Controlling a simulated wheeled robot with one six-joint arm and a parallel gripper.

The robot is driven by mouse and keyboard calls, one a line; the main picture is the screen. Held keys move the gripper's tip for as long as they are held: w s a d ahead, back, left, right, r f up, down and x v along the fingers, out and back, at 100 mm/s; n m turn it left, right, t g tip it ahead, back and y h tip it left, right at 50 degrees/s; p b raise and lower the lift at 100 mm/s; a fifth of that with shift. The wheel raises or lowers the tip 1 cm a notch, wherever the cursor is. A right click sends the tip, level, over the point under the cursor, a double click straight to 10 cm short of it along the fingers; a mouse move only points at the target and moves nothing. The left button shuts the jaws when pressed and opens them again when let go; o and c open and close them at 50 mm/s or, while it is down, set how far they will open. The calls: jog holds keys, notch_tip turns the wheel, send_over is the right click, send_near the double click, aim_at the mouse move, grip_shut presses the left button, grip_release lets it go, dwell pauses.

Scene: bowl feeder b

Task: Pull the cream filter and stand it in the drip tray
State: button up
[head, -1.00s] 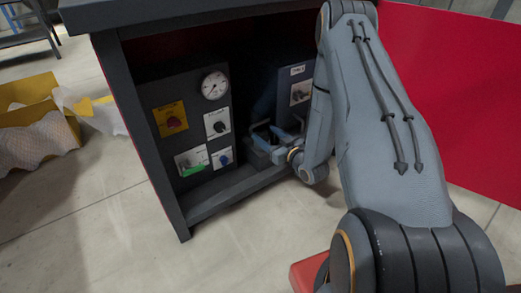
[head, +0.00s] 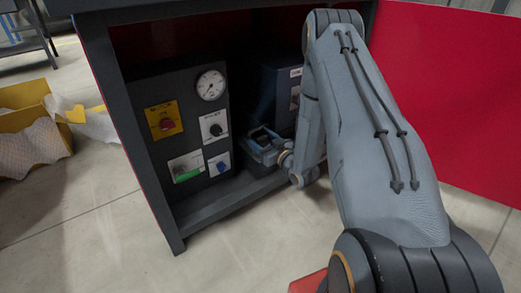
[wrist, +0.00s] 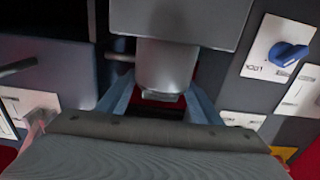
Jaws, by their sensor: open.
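My gripper (head: 262,146) is open inside the dark cabinet, between the knob panel and a second dark box. In the wrist view its two blue-grey fingers (wrist: 158,100) stand either side of a pale grey rounded piece (wrist: 164,68). That piece joins a larger grey block (wrist: 182,22). It looks grey, not clearly cream, and I cannot tell whether it is the filter. Whether the fingers touch it is unclear. In the head view my arm and gripper hide this spot. I cannot make out a drip tray in either view.
The knob panel (head: 150,100) with gauge and switches stands left of my gripper. The second dark box (head: 272,85) is at its right. The cabinet's front post (head: 135,160) and a red panel (head: 450,100) flank the opening. A yellow bin (head: 28,148) lies far left.

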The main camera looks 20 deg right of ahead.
jog(key=shift+b+x, duration=0.3)
jog(key=shift+x, duration=0.7)
jog(key=c, duration=1.2)
jog(key=shift+o, duration=0.2)
notch_tip(320, 180, up, 11)
jog(key=p, duration=0.7)
jog(key=shift+r, duration=0.2)
